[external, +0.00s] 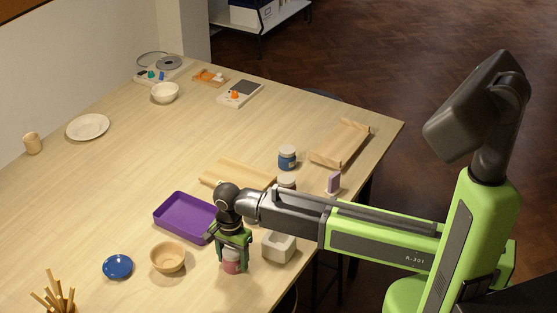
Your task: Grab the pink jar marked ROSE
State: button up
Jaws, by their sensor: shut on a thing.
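The pink jar (231,267) is at the front of the table, under my gripper (231,254). My gripper points down and is shut around the upper part of the jar. The green fingers hide the jar's top, and any ROSE marking is too small to read. The jar looks upright. I cannot tell whether its base touches the table.
A purple tray (167,226) and a wooden bowl (167,258) are left of my gripper. A blue-labelled jar (287,159) stands farther back. The table's middle left is clear.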

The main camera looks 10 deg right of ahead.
aim_at(234, 250)
jog(key=r+p, duration=0.5)
jog(key=shift+w+d+r, duration=0.1)
jog(key=shift+d+r, duration=0.05)
jog(key=shift+d, duration=0.2)
jog(key=w+d+r+p, duration=0.1)
jog(key=d+r+p, duration=0.1)
jog(key=d, duration=0.1)
jog(key=w+d+r+p, duration=0.1)
jog(key=d+p, duration=0.1)
jog(key=d, duration=0.2)
jog(key=w+d+r+p, duration=0.1)
jog(key=d+r+p, duration=0.1)
jog(key=d, duration=0.1)
jog(key=shift+w+d+r, duration=0.15)
jog(key=shift+w+r, duration=0.2)
jog(key=shift+w, duration=0.05)
